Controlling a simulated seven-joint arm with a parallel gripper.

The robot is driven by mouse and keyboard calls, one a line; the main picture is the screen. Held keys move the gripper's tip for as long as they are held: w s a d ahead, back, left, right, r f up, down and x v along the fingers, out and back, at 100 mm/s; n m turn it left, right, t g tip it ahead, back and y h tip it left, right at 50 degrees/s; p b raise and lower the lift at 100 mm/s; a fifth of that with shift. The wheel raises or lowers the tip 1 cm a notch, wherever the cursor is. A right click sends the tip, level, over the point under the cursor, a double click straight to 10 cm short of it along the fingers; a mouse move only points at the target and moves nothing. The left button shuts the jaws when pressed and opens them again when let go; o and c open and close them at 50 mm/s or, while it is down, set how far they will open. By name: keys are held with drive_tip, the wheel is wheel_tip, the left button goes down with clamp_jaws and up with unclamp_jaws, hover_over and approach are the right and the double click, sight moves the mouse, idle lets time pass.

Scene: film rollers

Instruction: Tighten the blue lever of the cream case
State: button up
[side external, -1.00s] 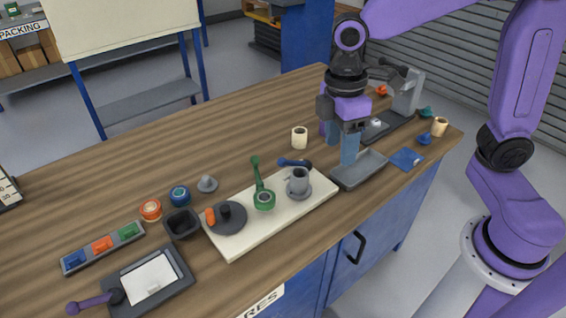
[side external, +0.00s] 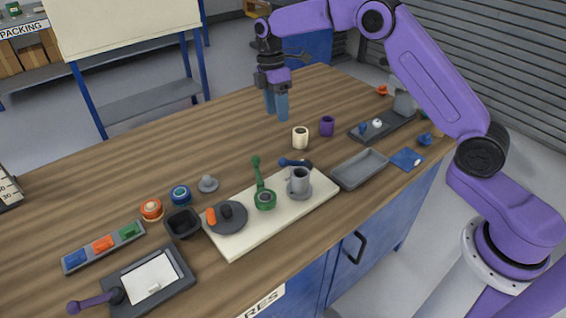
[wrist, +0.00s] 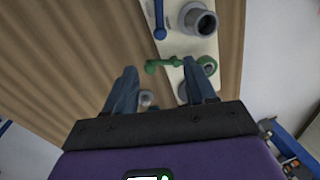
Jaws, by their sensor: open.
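The cream case (side external: 260,236) is a long flat slab lying on the wooden table; part of it shows in the wrist view (wrist: 205,45). Its blue lever (side external: 294,162) lies at the far edge beside a grey cup-shaped fitting (side external: 299,180), and shows at the top of the wrist view (wrist: 160,22). A green lever (side external: 259,175) with a round green hub sits mid-slab. An orange-tipped lever (side external: 211,216) is on a dark disc at the left end. My gripper (side external: 277,115) is open and empty, pointing down behind the slab, apart from the blue lever.
A cream cup (side external: 300,138) and a purple cup (side external: 327,126) stand behind the slab. A grey tray (side external: 359,169) is to its right. A black square cup (side external: 183,223), blue and orange round pieces and a grey knob (side external: 208,184) are left. The table's back left is clear.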

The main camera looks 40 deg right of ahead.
sight(283, 163)
drive_tip(key=s+f, duration=0.1)
drive_tip(key=f, duration=0.4)
drive_tip(key=s+f, duration=0.1)
drive_tip(key=f, duration=0.5)
drive_tip(key=s+f, duration=0.1)
drive_tip(key=f, duration=0.4)
drive_tip(key=shift+s+a+f, duration=0.15)
drive_tip(key=shift+a+f, duration=0.1)
drive_tip(key=shift+f, duration=0.05)
clamp_jaws()
